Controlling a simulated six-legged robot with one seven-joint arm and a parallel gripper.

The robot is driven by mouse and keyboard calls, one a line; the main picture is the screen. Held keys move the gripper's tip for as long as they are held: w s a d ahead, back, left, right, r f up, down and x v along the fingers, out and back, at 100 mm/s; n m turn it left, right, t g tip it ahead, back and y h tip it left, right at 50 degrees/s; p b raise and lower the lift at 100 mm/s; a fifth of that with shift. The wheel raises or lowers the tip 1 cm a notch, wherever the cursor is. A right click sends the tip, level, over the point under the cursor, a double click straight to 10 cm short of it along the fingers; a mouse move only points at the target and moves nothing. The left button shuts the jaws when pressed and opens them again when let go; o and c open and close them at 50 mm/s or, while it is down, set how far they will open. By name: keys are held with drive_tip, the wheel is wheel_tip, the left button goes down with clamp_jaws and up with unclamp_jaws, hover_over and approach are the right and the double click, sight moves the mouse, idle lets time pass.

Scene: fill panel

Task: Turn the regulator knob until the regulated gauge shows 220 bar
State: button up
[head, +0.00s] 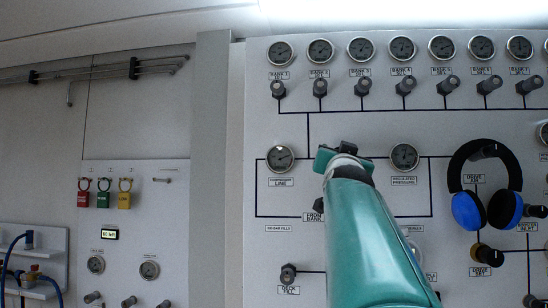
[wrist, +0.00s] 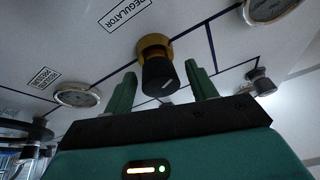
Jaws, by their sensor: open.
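The regulator knob (wrist: 160,82) is black with a gold collar and a pale mark on its face. It stands on the panel beside the REGULATOR label (wrist: 123,12) in the wrist view. My gripper (wrist: 160,69) is open, with one green finger on each side of the knob; gaps show, and I cannot tell contact. The regulated pressure gauge (head: 404,157) is right of my arm in the head view; its reading is too small to tell. A gauge beside a label, seemingly the same one, is at left in the wrist view (wrist: 77,95). My arm hides the knob in the head view.
Blue and black headphones (head: 484,185) hang on the panel at right. A row of bank gauges (head: 402,48) with knobs below runs along the top. The compressor line gauge (head: 281,158) is left of my arm. Coloured padlocks (head: 103,195) hang farther left.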

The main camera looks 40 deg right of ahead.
drive_tip(key=shift+a+r, duration=0.15)
drive_tip(key=shift+a, duration=0.05)
drive_tip(key=shift+d, duration=0.2)
drive_tip(key=shift+s+a, duration=0.1)
drive_tip(key=shift+a, duration=0.05)
drive_tip(key=shift+c, duration=1.1)
drive_tip(key=c, duration=0.8)
drive_tip(key=shift+n, duration=0.4)
drive_tip(key=shift+n+t, duration=0.3)
drive_tip(key=shift+n, duration=0.1)
